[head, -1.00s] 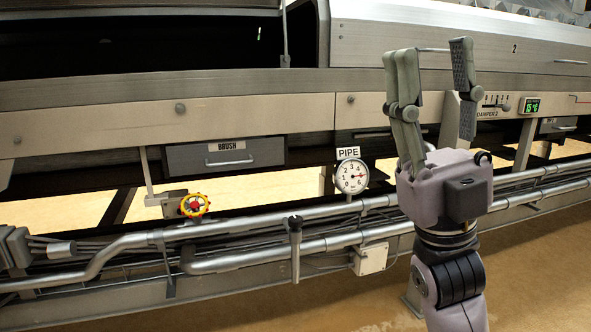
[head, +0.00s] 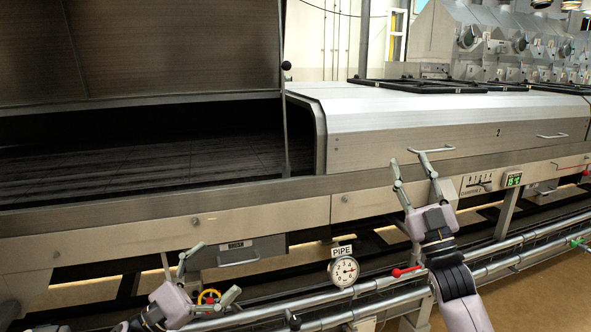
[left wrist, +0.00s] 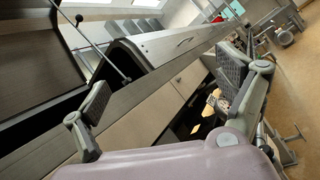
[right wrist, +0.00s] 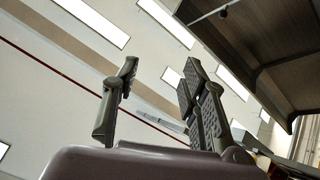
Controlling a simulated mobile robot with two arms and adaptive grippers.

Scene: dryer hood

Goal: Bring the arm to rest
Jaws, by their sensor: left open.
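My left gripper (head: 212,268) is at the lower left of the head view, in front of the lower front of the machine near the BRUSH drawer (head: 238,250). Its fingers are spread with nothing between them, and it also shows open in the left wrist view (left wrist: 168,78). My right gripper (head: 411,160) points up in front of the closed hood section marked 2 (head: 455,130). Its fingers are apart and empty, as the right wrist view (right wrist: 158,72) shows. A hood handle (head: 445,149) appears by its fingertips; I cannot tell whether they touch.
A raised hood panel (head: 140,45) stands over the dark opening at left. Below the front rail are a PIPE gauge (head: 343,271), a yellow-and-red valve wheel (head: 209,296), a red-handled lever (head: 405,271) and metal pipes (head: 520,237). Open floor (head: 530,285) lies at lower right.

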